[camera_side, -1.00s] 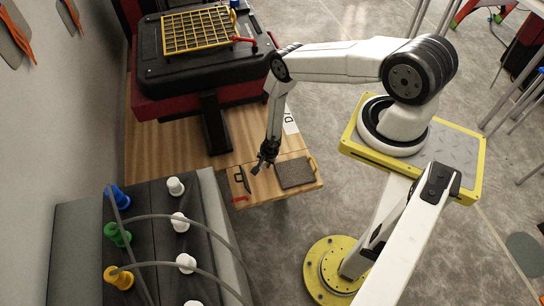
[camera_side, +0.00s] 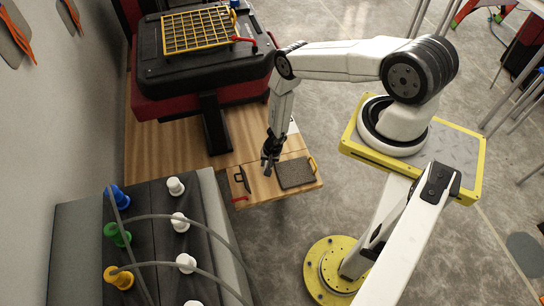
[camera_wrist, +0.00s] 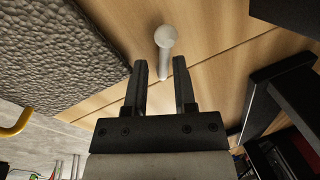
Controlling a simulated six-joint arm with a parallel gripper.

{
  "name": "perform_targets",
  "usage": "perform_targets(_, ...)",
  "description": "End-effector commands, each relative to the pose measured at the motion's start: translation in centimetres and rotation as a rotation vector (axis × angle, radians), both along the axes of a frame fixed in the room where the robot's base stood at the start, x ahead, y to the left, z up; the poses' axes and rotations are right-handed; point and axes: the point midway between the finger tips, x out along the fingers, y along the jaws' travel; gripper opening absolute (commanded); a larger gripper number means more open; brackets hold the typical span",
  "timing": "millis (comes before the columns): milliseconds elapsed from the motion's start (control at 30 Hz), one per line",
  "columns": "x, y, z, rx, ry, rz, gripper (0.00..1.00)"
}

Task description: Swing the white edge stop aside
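The white edge stop (camera_wrist: 165,40) appears in the wrist view as a short white lever with a round end, over the light wood. In that picture it lies between and just beyond my two dark fingertips. My gripper (camera_wrist: 160,72) is open, with a gap between the fingers and nothing clamped; whether either finger touches the stop cannot be told. In the side view my gripper (camera_side: 269,168) points down just over the wooden board, left of the dark pad. I cannot make out the stop there.
A dark grey textured pad (camera_side: 295,173) with a yellow handle (camera_side: 313,164) lies right of my gripper. A black handle (camera_side: 242,179) and a red piece (camera_side: 240,199) are to its left. A grey block with hoses and white knobs (camera_side: 180,222) stands nearer the camera.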

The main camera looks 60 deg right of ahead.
Motion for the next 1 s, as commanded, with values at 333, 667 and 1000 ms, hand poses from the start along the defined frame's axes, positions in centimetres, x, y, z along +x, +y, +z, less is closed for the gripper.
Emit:
perform_targets(333, -0.2, -0.2, 0.1, 0.001, 0.001, 0.091, 0.32)
perform_targets(667, -0.4, -0.3, 1.7, 0.002, 0.000, 0.088, 0.32)
perform_targets(1000, -0.8, -0.6, 4.2, 0.001, 0.000, 0.088, 0.32)
